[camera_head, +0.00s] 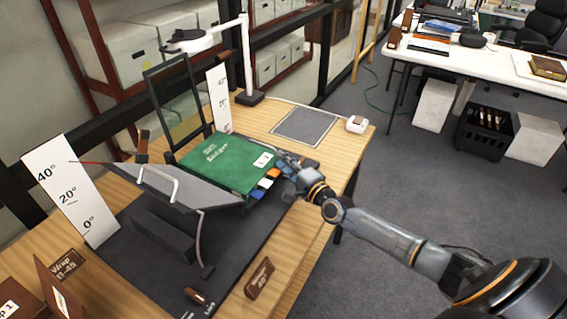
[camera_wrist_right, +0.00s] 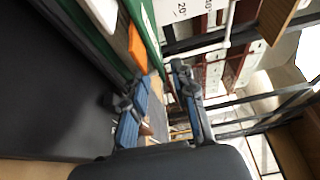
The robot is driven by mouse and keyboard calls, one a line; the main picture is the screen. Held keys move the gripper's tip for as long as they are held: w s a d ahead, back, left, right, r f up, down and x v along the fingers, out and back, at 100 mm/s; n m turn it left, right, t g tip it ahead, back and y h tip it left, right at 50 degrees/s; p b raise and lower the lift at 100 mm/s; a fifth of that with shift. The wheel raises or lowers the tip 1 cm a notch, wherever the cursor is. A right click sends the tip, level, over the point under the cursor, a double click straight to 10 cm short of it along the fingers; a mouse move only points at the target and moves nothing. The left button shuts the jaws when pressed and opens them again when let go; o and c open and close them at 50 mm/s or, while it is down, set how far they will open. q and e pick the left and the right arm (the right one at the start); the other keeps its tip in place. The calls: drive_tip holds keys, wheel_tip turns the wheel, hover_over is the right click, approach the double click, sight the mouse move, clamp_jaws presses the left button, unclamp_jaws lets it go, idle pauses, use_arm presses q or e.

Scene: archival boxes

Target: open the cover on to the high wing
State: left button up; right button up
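A closed green book (camera_head: 222,163) lies on the cradle, with colored tabs at its right edge. An orange tab (camera_wrist_right: 137,45) and the green cover edge (camera_wrist_right: 152,45) show in the right wrist view. A grey wing (camera_head: 185,188) of the cradle is raised at a slant left of the book, beside an angle scale (camera_head: 72,192). My right gripper (camera_head: 286,163) is at the book's right edge by the tabs. In the right wrist view its fingers (camera_wrist_right: 163,80) are apart, with the cover edge running close to them; contact cannot be told. My left gripper is out of view.
A black upright frame (camera_head: 150,100) and a white lamp (camera_head: 246,60) stand behind the book. A grey mat (camera_head: 304,126) and a small white device (camera_head: 356,124) lie at the table's right end.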

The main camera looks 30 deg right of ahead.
clamp_jaws()
